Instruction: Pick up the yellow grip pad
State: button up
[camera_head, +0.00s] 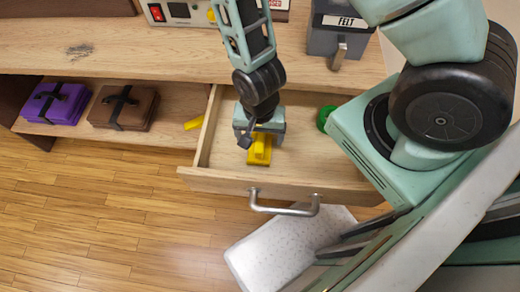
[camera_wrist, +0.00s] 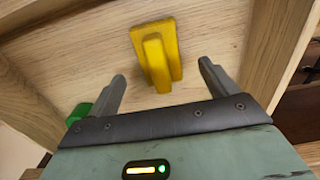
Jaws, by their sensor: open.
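The yellow grip pad (camera_head: 260,149) lies inside the open wooden drawer (camera_head: 310,184). In the wrist view the pad (camera_wrist: 158,52) is a flat yellow piece with a raised bar, lying on the drawer floor. My gripper (camera_wrist: 163,80) is open, with one finger on each side of the pad's near end; nothing is held. In the head view my gripper (camera_head: 258,135) is over the drawer and hides part of the pad.
A green item (camera_head: 325,118) sits at the right in the drawer. Another yellow piece (camera_head: 194,123) lies on the shelf left of the drawer. Purple (camera_head: 62,103) and brown (camera_head: 124,107) strapped bundles lie farther left. A grey FELT bin (camera_head: 338,42) stands on the top above.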

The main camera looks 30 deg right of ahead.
aim_at(260, 141)
notch_tip(260, 141, down, 4)
jog(key=shift+r+b, duration=0.25)
jog(key=shift+b, duration=1)
jog(key=shift+f, duration=0.85)
jog(key=c, duration=1.2)
notch_tip(260, 141, up, 10)
jog(key=p, duration=0.8)
jog(key=shift+r, duration=0.1)
